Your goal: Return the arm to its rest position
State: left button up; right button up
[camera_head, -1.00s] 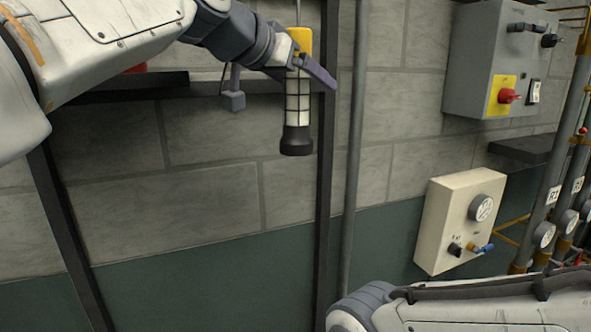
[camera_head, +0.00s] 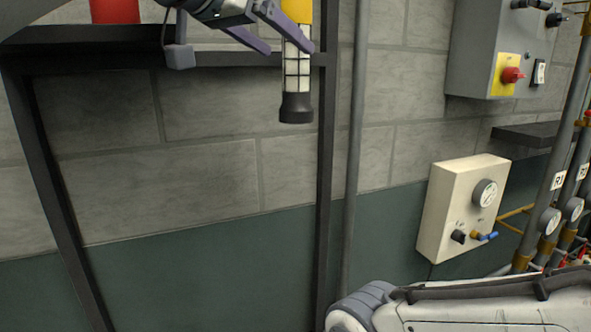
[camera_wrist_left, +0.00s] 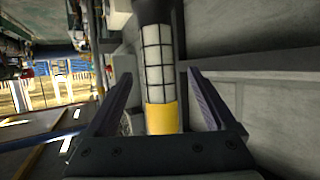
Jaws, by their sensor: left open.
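My left gripper (camera_head: 288,49) is at the top of the head view, with its two purple-grey fingers spread apart. A hanging work lamp (camera_head: 297,75) with a yellow upper part, a white caged tube and a black end is beside the fingers. In the left wrist view the lamp (camera_wrist_left: 158,60) appears between the open fingers (camera_wrist_left: 158,85), with visible space on both sides. Its yellow part lies closest to the gripper body. My right arm crosses the lower right of the head view; its gripper is out of frame.
A dark metal rack (camera_head: 120,78) stands at left, carrying a red container (camera_head: 115,10). A beige gauge box (camera_head: 455,215) and a grey switch box (camera_head: 480,60) are on the wall at right. Pipes with gauges (camera_head: 550,222) line the right edge.

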aim_at(306, 63)
pick_arm(q)
jog(key=shift+v, duration=1.05)
jog(key=shift+s+a+r, duration=0.15)
jog(key=shift+s, duration=0.15)
jog(key=p+x, duration=0.3)
jog(key=x, duration=0.7)
jog(key=shift+w, duration=0.25)
jog(key=r+p, duration=0.4)
jog(key=shift+s, duration=0.5)
jog(key=shift+s+d+f+b, duration=0.2)
jog(key=shift+s+d+b, duration=0.05)
jog(key=shift+s+b, duration=0.2)
jog(key=shift+s, duration=0.3)
